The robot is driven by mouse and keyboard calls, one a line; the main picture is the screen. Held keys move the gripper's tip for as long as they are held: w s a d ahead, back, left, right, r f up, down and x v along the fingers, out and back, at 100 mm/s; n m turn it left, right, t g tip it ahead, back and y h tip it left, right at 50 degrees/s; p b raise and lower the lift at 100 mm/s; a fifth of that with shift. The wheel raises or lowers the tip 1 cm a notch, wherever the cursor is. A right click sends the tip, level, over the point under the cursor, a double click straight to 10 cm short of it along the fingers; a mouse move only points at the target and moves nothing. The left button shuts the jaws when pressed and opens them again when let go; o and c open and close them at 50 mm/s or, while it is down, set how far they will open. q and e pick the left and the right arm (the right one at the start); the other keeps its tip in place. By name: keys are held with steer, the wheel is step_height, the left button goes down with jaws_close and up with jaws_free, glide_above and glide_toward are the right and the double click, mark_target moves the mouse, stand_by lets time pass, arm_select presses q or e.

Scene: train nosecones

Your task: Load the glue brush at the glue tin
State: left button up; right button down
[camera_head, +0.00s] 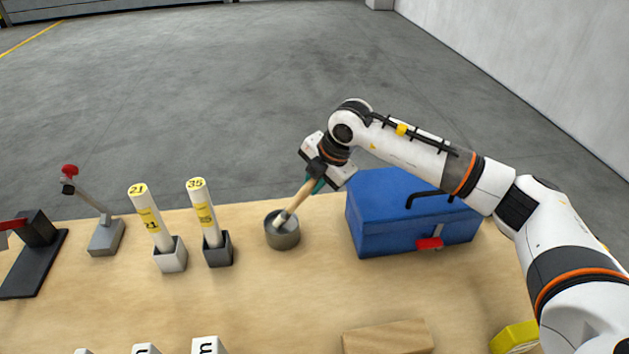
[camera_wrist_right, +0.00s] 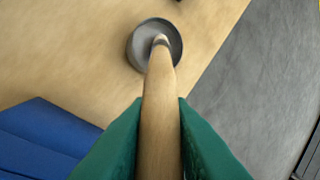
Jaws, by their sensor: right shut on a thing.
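The glue tin (camera_head: 283,239) is a round grey metal tin standing on the wooden table, left of the blue box. It also shows in the right wrist view (camera_wrist_right: 136,50). The glue brush (camera_head: 300,196) has a pale wooden handle. It is tilted, with its lower end inside the tin's opening. Whether the bristles touch glue I cannot tell. My right gripper (camera_head: 316,179) is shut on the brush handle, above and to the right of the tin. Its green fingers (camera_wrist_right: 160,130) flank the handle (camera_wrist_right: 159,105) in the right wrist view. My left gripper is not in view.
A blue toolbox (camera_head: 400,225) with a red latch stands right of the tin. Two numbered white tubes (camera_head: 150,217) (camera_head: 204,212) stand in holders to the left. A grey stand with a red top (camera_head: 105,237) is farther left. A wooden block (camera_head: 388,338) lies in front.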

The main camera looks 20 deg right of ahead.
steer(key=shift+r+p, duration=1.85)
steer(key=shift+r, duration=1.65)
steer(key=shift+s+a+n, duration=0.25)
steer(key=shift+a+n, duration=0.15)
steer(key=shift+n, duration=0.3)
steer(key=s+a+f+n+g, duration=0.1)
steer(key=s+a+n+g, duration=0.3)
steer(key=n, duration=0.7)
steer(key=s+a+f+n+g, duration=0.15)
steer(key=s+n+g, duration=0.3)
steer(key=n, duration=0.65)
steer(key=s+d+f+n+t+h, duration=0.1)
steer(key=s+n, duration=0.5)
steer(key=n, duration=0.6)
steer(key=s+d+f+n+t+h, duration=0.1)
steer(key=s+d+n+t+h, duration=0.3)
steer(key=n, duration=0.8)
steer(key=s+h, duration=0.2)
steer(key=shift+s+f+n+h, duration=0.3)
steer(key=shift+f+n, duration=0.05)
steer(key=shift+n, duration=0.05)
